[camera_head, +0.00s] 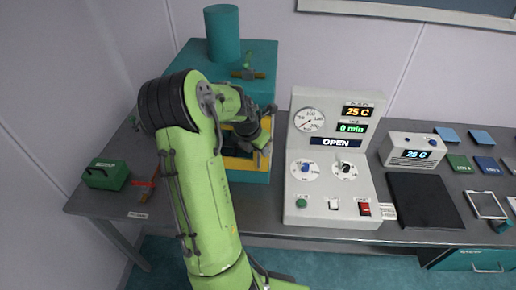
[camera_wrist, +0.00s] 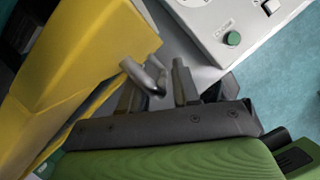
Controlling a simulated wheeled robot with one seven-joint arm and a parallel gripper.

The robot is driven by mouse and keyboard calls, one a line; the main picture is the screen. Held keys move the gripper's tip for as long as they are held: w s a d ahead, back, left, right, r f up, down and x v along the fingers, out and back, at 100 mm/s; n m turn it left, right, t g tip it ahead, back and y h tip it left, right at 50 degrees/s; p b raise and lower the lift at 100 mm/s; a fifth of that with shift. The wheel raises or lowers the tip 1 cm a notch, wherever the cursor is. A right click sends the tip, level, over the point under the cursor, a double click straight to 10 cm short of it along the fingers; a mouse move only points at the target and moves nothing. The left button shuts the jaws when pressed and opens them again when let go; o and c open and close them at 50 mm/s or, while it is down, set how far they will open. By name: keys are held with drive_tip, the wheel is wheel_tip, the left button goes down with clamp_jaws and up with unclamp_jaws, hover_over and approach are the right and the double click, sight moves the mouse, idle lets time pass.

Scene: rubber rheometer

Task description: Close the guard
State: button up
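The teal rheometer press (camera_head: 232,68) stands at the back of the bench with a yellow guard (camera_head: 238,163) on its front, largely hidden behind my arm. In the wrist view the yellow guard (camera_wrist: 75,65) fills the left side, and a grey bent handle (camera_wrist: 147,76) sticks out from its edge. My gripper (camera_wrist: 158,88) is open, its two dark fingers apart, with the handle's end between or just in front of them. I cannot tell whether they touch. In the head view my gripper (camera_head: 262,142) is at the guard's right side. The control panel's display (camera_head: 335,142) reads OPEN.
The white control panel (camera_head: 330,190) stands close to the right of the press. A green box (camera_head: 105,174) lies at the bench's left end. A small white unit (camera_head: 412,150), a black mat (camera_head: 424,200) and several coloured squares lie on the right.

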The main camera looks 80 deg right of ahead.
drive_tip(key=shift+o, duration=0.4)
drive_tip(key=shift+d, duration=0.1)
drive_tip(key=shift+w, duration=0.1)
drive_tip(key=shift+r, duration=0.1)
drive_tip(key=p+v, duration=0.1)
drive_tip(key=v, duration=1.4)
drive_tip(key=shift+r, duration=0.25)
